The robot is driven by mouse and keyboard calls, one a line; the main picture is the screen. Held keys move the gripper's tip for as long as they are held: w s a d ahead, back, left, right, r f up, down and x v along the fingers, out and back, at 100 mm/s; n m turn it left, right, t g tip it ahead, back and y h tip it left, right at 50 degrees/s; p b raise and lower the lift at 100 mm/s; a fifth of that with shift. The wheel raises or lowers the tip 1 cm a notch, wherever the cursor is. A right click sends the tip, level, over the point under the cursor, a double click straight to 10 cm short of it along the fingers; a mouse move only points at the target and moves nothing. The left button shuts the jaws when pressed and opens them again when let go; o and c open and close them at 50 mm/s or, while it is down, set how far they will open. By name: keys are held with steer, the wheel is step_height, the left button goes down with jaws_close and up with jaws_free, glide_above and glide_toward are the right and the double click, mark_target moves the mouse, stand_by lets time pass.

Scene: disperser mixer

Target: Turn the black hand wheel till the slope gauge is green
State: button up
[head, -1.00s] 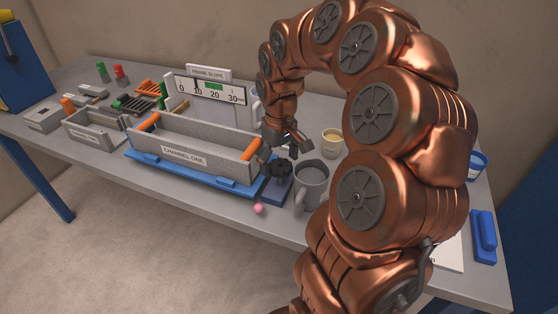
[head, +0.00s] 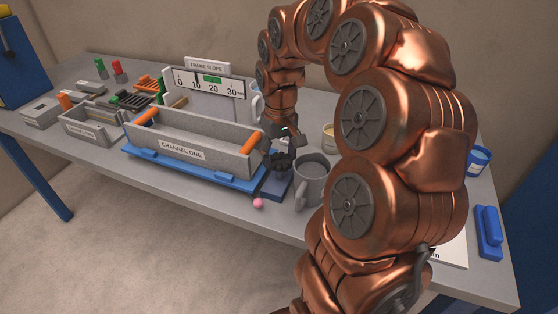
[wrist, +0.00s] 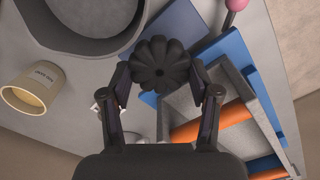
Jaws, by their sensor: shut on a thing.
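The black hand wheel (head: 281,161), with a lobed rim, is at the right end of the blue base under the long grey channel marked CHANNEL ONE (head: 185,152). In the wrist view the wheel (wrist: 160,62) sits between the two fingers of my gripper (wrist: 160,78), which are shut on its sides. In the head view my gripper (head: 290,145) reaches down onto the wheel from above. The FRAME SLOPE gauge (head: 209,84) stands behind the channel, with a 0 to 30 scale and a green band around 20. Its pointer is too small to read surely.
A grey mug (head: 312,182) stands close to the right of the wheel, and a yellow cup (head: 329,136) is behind it. A pink ball (head: 258,203) is at the front edge. A blue-handled block (head: 488,232) is far right.

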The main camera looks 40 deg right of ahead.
mark_target(280, 158)
steer(key=shift+m+b, duration=0.65)
steer(key=shift+m, duration=0.55)
steer(key=o, duration=1.1)
steer(key=shift+o, duration=0.2)
step_height(280, 158, up, 12)
